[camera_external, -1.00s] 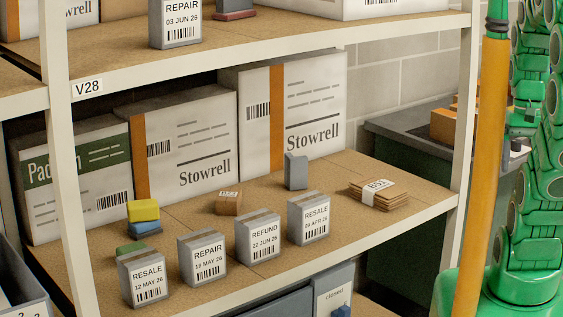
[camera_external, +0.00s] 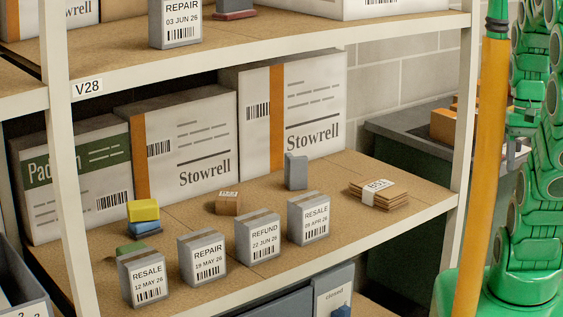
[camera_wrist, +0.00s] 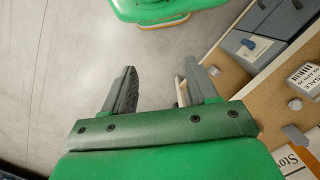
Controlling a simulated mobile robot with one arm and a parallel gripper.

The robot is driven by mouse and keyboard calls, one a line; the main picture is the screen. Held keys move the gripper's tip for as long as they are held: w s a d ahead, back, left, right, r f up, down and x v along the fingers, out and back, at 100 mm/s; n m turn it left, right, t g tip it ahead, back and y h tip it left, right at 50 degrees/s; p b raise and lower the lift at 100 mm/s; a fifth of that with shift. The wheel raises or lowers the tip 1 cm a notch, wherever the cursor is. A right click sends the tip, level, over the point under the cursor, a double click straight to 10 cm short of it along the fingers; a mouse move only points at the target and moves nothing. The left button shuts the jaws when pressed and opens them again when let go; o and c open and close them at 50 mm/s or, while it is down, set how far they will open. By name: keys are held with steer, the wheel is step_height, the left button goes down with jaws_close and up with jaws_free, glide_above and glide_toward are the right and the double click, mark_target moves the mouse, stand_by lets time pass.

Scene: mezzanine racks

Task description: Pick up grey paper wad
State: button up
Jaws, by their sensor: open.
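A small pale grey lump (camera_wrist: 295,104), which looks like the grey paper wad, lies on the brown shelf board (camera_wrist: 240,80) at the right of the wrist view. It sits between a RESALE box (camera_wrist: 309,78) and a grey block (camera_wrist: 296,136). I cannot make out the wad in the external view; the RESALE box (camera_external: 309,219) may hide it. My gripper (camera_wrist: 158,72) is open and empty in the wrist view, with grey floor between its fingers. The wad is well to the right of the fingers, apart from them.
The grey block (camera_external: 296,171) stands before a large Stowrell carton (camera_external: 315,120). A strapped cardboard bundle (camera_external: 379,194) lies near the shelf's right end. A cream post (camera_external: 463,130) stands at that end. Several small labelled boxes line the front edge. Bare board lies around the bundle.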

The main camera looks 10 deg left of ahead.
steer(key=w+a+f+m+g+y, duration=0.1)
steer(key=w+a+y, duration=0.3)
steer(key=w+a, duration=0.5)
steer(key=w+a+f+g+y, duration=0.1)
steer(key=w+a+f+y, duration=0.2)
steer(key=a, duration=1)
steer(key=w+a+m+g+y, duration=0.1)
steer(key=w+a+y, duration=0.3)
steer(key=w+a, duration=0.55)
steer(key=w+a+f+m+t+y, duration=0.1)
steer(key=w+a+f+m, duration=0.2)
steer(key=f, duration=0.3)
steer(key=w+a+f+m+t+y, duration=0.1)
steer(key=w+a+f+m+t, duration=0.1)
steer(key=f, duration=0.5)
steer(key=w+a+f+m+t, duration=0.1)
steer(key=w+a+f+m, duration=0.3)
steer(key=w+f, duration=0.3)
steer(key=shift+a+f+m+t+y, duration=0.15)
steer(key=shift+f+m+t+y, duration=0.2)
steer(key=shift+m, duration=0.45)
steer(key=shift+x, duration=3.85)
steer(key=shift+w+f, duration=0.1)
steer(key=shift+w, duration=0.05)
